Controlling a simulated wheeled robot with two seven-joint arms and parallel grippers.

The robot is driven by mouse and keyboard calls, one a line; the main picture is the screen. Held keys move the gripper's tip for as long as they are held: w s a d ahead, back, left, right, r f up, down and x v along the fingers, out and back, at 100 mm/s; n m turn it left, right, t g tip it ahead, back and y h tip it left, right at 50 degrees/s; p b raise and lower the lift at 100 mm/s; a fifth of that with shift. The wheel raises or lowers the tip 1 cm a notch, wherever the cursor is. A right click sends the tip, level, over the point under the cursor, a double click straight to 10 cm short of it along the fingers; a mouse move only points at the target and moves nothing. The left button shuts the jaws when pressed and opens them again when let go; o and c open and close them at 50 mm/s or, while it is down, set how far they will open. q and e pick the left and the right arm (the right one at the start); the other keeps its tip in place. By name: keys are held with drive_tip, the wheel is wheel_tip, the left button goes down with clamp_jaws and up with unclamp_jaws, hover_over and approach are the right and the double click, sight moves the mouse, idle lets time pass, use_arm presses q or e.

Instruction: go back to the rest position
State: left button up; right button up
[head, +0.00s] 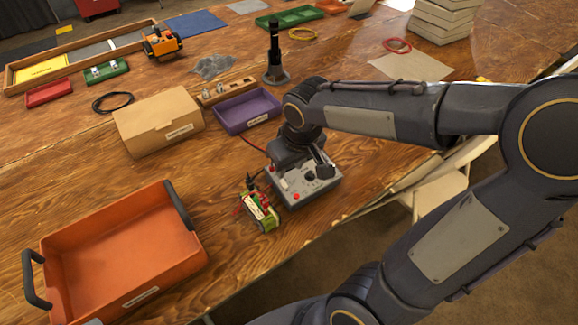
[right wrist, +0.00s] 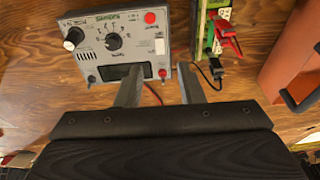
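My right gripper (head: 318,163) hangs over the grey charger box (head: 300,193) near the table's front edge. In the right wrist view its two fingers (right wrist: 160,84) are apart with nothing held between them. The charger (right wrist: 115,45) there shows a dial, a dark display, a black knob and red buttons; one finger overlaps its edge. A small green robot car (head: 262,212) stands beside the charger, with red and black clips (right wrist: 226,35) at it in the right wrist view. My left gripper is not in view.
An orange tray (head: 190,258) with dark handles stands at the front left. A cardboard box (head: 160,142), a purple tray (head: 228,128) and a black post (head: 274,60) stand behind the charger. An orange robot car (head: 160,42) is farther back. Stacked boxes (head: 440,30) stand at the back right.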

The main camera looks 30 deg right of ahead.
idle(0.4)
drive_tip(key=s+a+r+m+t+y+p, duration=0.2)
drive_tip(key=s+r+p, duration=0.5)
drive_tip(key=s, duration=0.7)
wheel_tip(320, 180, up, 2)
drive_tip(key=shift+s+a+r+t+y, duration=0.15)
drive_tip(key=shift+a+t+y, duration=0.15)
drive_tip(key=shift+a+y, duration=0.7)
drive_tip(key=shift+a, duration=0.1)
